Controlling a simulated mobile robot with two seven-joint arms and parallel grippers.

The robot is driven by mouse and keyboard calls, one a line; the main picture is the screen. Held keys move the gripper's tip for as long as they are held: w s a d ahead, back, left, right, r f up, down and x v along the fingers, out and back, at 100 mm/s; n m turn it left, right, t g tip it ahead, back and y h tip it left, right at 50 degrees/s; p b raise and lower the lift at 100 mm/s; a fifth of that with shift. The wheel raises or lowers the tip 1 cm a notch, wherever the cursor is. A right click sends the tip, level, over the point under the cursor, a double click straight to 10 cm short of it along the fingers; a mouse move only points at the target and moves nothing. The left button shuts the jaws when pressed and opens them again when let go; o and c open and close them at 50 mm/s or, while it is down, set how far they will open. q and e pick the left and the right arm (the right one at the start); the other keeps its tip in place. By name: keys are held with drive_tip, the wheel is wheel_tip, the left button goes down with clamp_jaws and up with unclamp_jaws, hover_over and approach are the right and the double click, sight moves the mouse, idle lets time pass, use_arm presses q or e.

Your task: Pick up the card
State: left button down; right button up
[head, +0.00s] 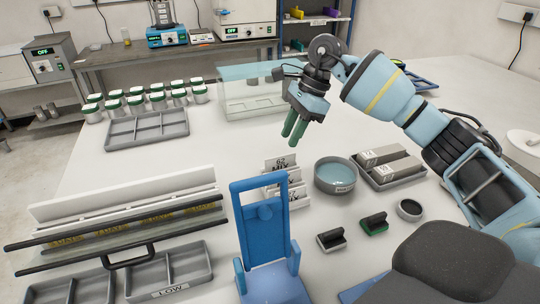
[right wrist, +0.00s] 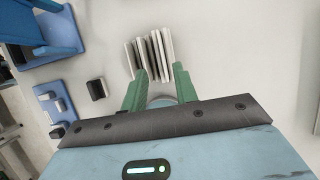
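Several white cards stand in a close row on the white table, partly behind the blue stand in the head view. The front label of the card row (head: 280,163) seems to read "62 MIX". The cards (right wrist: 150,52) also show edge-on in the right wrist view, just beyond my fingertips. My right gripper (head: 295,130) hangs above the table, higher than the cards, with its green fingers pointing down. In the right wrist view my right gripper (right wrist: 161,78) has its fingers apart, with nothing held between them. My left gripper is not in view.
A blue upright stand (head: 264,230) is in front of the cards. A round blue-grey bowl (head: 336,177) and a grey tray with labelled blocks (head: 390,166) are to their right. A clear box (head: 250,92) stands behind. A long glass-fronted rack (head: 120,235) fills the left front.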

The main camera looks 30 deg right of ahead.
sight(275, 163)
drive_tip(key=shift+s+a+f, duration=0.2)
drive_tip(key=shift+s+f, duration=0.15)
drive_tip(key=shift+f, duration=0.1)
drive_tip(key=shift+w+a+f, duration=0.1)
drive_tip(key=shift+a+f, duration=0.05)
drive_tip(key=shift+f, duration=0.25)
drive_tip(key=shift+w+a+f, duration=0.1)
drive_tip(key=shift+f, duration=0.2)
drive_tip(key=shift+w+a+f, duration=0.15)
drive_tip(key=shift+a+f, duration=0.05)
drive_tip(key=shift+f, duration=0.3)
drive_tip(key=x, duration=0.2)
drive_tip(key=p+x, duration=0.1)
drive_tip(key=x, duration=0.1)
drive_tip(key=shift+w+d, duration=0.15)
drive_tip(key=shift+w, duration=0.2)
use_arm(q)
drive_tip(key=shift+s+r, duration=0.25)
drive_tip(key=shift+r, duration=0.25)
